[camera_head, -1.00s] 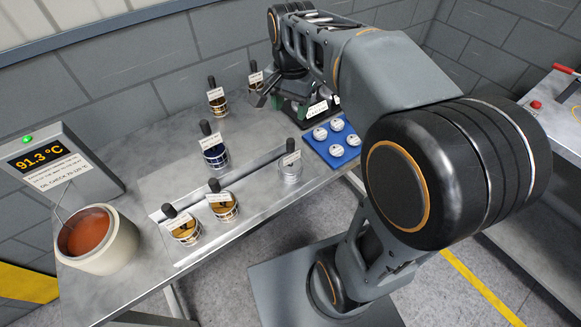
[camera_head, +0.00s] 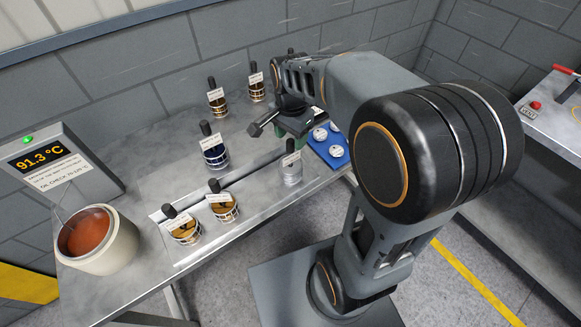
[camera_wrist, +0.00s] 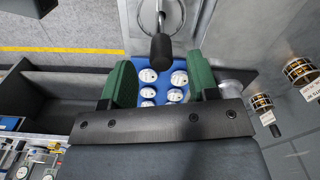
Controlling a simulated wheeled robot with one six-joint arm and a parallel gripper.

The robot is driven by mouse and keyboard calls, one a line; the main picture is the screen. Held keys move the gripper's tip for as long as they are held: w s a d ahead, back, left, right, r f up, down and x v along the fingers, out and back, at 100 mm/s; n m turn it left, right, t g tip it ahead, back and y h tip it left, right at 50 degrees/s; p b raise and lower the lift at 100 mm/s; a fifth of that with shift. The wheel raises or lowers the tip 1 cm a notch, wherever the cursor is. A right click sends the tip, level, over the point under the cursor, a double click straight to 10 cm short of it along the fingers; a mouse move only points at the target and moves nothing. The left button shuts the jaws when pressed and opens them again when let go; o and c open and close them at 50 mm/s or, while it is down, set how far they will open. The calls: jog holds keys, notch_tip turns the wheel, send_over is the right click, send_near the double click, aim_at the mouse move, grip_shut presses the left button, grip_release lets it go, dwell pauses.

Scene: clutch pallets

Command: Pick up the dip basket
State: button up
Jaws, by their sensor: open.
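Several small baskets with black upright handles and white tags stand on the metal bench; I cannot tell by name which one is the dip basket. A plain silver basket (camera_head: 291,172) stands nearest my gripper (camera_head: 282,124). In the wrist view, a black handle (camera_wrist: 161,46) on a metal loop lies just ahead of my gripper (camera_wrist: 162,76), near the midline. My green fingers are open, with nothing between them.
A blue tray (camera_head: 340,160) with white round pieces lies right of the silver basket. Two amber baskets (camera_head: 218,104) (camera_head: 257,91) stand at the back. A pot of reddish liquid (camera_head: 88,236) and a 91.3 °C display (camera_head: 45,163) are at the left.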

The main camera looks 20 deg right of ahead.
aim_at(290, 140)
jog(key=shift+f, duration=2.05)
grip_shut()
jog(key=shift+w+r, duration=0.15)
